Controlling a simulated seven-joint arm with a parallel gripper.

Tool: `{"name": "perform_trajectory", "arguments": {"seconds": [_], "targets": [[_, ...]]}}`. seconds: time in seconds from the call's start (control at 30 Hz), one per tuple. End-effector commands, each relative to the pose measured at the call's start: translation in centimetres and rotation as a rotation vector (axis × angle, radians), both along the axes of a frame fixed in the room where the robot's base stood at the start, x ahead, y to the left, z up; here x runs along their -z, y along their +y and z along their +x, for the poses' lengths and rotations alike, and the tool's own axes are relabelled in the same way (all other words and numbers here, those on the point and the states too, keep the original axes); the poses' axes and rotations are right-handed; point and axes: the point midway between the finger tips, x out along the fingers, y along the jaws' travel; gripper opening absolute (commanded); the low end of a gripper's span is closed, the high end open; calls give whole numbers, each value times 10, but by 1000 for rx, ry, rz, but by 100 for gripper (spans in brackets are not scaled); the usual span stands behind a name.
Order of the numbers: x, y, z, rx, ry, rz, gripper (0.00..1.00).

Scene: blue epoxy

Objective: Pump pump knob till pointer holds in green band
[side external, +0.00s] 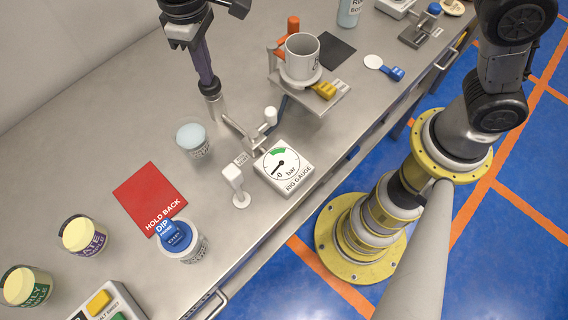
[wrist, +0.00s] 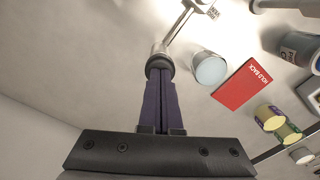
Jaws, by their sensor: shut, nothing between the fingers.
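The rig gauge (side external: 285,167) is a white box with a round dial in the side view. Its green band (side external: 278,152) is at the top of the dial, and its dark pointer (side external: 277,168) points down-left towards the 0, outside the band. A grey metal cylinder, apparently the pump knob (side external: 215,106), sits at the end of a lever; the wrist view shows it too (wrist: 158,58). My gripper (side external: 211,90) is shut and empty, with its purple fingers (wrist: 161,78) right over the knob. I cannot tell whether they touch it.
A white T-handle (side external: 234,178) and a white-topped post (side external: 271,116) stand near the gauge. A pale-blue-lidded jar (side external: 193,140), a red HOLD BACK mat (side external: 150,198) and a cup on a stand (side external: 302,55) are nearby. The bench is clear left of my gripper.

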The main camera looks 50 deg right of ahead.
Motion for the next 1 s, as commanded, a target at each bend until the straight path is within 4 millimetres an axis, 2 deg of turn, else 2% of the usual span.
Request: {"name": "perform_trajectory", "arguments": {"seconds": [0.23, 0.43, 0.7, 1.0], "targets": [[14, 0, 0, 0, 3, -2, 0], [10, 0, 0, 0, 3, -1, 0], [-4, 0, 0, 0, 3, -1, 0], [-5, 0, 0, 0, 3, -1, 0]]}}
